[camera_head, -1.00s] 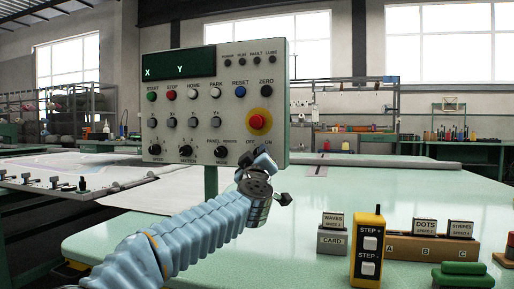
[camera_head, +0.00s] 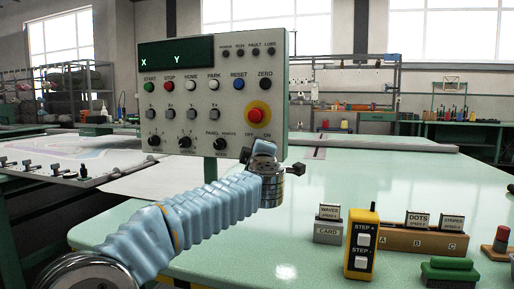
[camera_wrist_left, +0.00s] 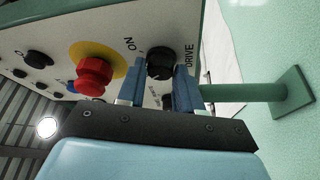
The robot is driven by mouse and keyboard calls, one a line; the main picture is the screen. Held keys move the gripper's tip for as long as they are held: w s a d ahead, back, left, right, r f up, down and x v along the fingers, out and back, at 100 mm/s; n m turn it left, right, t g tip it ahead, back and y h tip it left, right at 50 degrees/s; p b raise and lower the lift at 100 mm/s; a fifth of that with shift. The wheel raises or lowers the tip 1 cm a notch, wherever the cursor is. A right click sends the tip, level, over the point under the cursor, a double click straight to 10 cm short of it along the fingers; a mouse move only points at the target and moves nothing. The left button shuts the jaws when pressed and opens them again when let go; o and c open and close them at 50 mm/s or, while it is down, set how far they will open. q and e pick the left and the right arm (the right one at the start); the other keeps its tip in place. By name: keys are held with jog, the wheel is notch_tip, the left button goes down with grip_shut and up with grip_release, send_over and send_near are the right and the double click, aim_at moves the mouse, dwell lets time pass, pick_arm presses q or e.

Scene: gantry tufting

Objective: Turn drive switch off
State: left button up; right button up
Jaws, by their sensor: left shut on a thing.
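In the head view my left gripper (camera_head: 263,150) is at the panel's lower right corner, just under OFF and ON, and hides the switch. I cannot tell which way the knob points. My right gripper is not in view.
A red mushroom button (camera_head: 257,115) on a yellow disc is close above the gripper; it also shows in the left wrist view (camera_wrist_left: 92,76). A yellow step pendant (camera_head: 362,243), a card holder (camera_head: 328,232) and a card rack (camera_head: 424,240) stand on the table (camera_head: 290,235).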

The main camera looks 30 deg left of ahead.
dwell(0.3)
pick_arm(q)
jog(key=o, duration=1)
jog(key=b+v, duration=0.2)
jog(key=v, duration=1.1)
jog(key=shift+s+d+f, duration=0.15)
jog(key=shift+s, duration=0.25)
